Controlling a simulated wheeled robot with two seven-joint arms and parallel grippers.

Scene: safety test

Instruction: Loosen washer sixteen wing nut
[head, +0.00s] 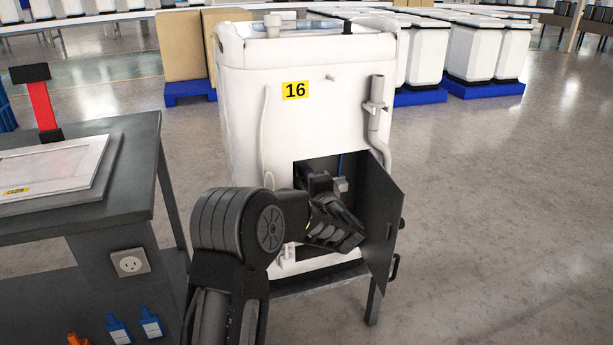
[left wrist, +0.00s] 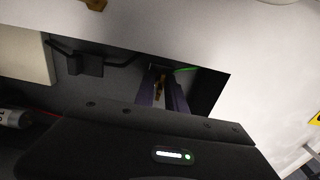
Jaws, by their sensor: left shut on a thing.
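Washer sixteen (head: 255,140) is the white machine with the yellow 16 label (head: 296,91). Its dark lower access door (head: 382,225) stands open to the right. My left arm reaches into the opening, and the left gripper (head: 318,182) is inside it, largely hidden by the wrist. In the left wrist view the two purple-grey fingers (left wrist: 163,78) are closed around a small brass-coloured piece (left wrist: 160,88), which appears to be the wing nut. Its exact shape and turn are too small and dark to tell. My right gripper is not in view.
A grey workbench (head: 130,150) with a white panel (head: 55,170) and a red-and-black upright piece (head: 42,105) stands at left. A grey drain pipe (head: 376,115) runs down the washer's right side. More white washers (head: 485,50) stand behind. The floor at right is clear.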

